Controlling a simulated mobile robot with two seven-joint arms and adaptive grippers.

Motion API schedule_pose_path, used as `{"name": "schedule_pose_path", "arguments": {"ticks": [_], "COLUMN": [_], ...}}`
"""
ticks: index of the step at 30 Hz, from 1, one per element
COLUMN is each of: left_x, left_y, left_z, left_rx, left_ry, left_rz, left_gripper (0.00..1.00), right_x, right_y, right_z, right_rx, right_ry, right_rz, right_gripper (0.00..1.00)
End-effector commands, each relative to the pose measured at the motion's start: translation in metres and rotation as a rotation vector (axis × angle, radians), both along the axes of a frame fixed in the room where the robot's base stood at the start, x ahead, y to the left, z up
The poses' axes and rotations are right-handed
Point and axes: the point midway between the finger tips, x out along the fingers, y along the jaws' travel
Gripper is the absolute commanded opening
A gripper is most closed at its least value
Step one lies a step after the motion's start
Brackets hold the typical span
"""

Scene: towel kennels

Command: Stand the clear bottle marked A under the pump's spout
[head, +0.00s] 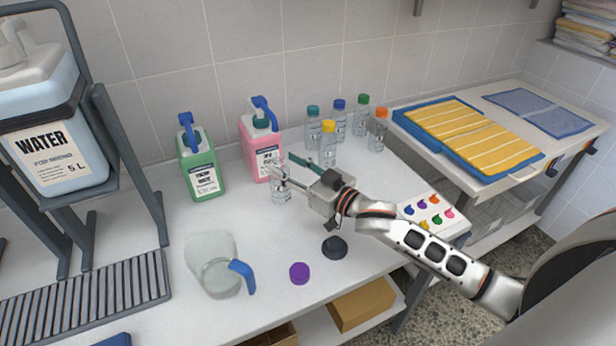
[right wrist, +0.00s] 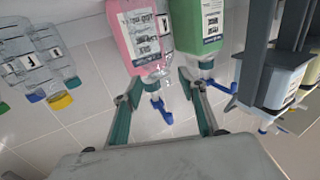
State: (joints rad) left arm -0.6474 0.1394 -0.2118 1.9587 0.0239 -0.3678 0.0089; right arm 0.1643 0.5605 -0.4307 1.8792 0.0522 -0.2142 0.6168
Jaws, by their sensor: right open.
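A clear, uncapped bottle (head: 281,192) stands on the white table in front of the pink jug. Its marking is too small to read. My right gripper (head: 284,167) is open at the bottle's upper part. In the right wrist view, which looks upside down, the bottle (right wrist: 156,74) shows between and just past the two open fingertips (right wrist: 157,78). I cannot tell whether they touch it. The pink jug (head: 261,150) and green jug (head: 201,170) carry blue pump heads. A large WATER jug (head: 55,150) with a pale pump sits on a grey stand. My left gripper is out of view.
Several capped bottles (head: 329,145) stand behind my right gripper. A clear pitcher (head: 215,265) with a blue handle, a purple cap (head: 299,272) and a dark knob-like piece (head: 334,246) are in front. A drip grate (head: 85,300) lies below the WATER jug. Table between pitcher and jugs is clear.

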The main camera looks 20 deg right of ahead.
Motion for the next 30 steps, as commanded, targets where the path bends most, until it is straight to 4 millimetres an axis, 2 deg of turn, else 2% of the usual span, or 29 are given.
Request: {"name": "schedule_pose_path", "arguments": {"ticks": [6,12,19,30], "left_x": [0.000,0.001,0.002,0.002], "left_y": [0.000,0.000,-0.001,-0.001], "left_z": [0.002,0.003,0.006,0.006], "left_rx": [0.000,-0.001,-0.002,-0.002], "left_ry": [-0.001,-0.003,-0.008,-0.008], "left_rz": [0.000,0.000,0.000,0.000], "left_gripper": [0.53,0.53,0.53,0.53], "right_x": [-0.039,-0.064,-0.076,-0.077], "right_y": [-0.018,-0.029,-0.035,-0.035], "right_z": [-0.002,-0.001,0.000,0.000], "right_rx": [0.000,0.000,0.000,0.000], "right_ry": [0.003,0.002,0.001,0.000], "right_rz": [0.000,0.000,0.000,0.000], "right_gripper": [0.41,0.41,0.41,0.41]}}
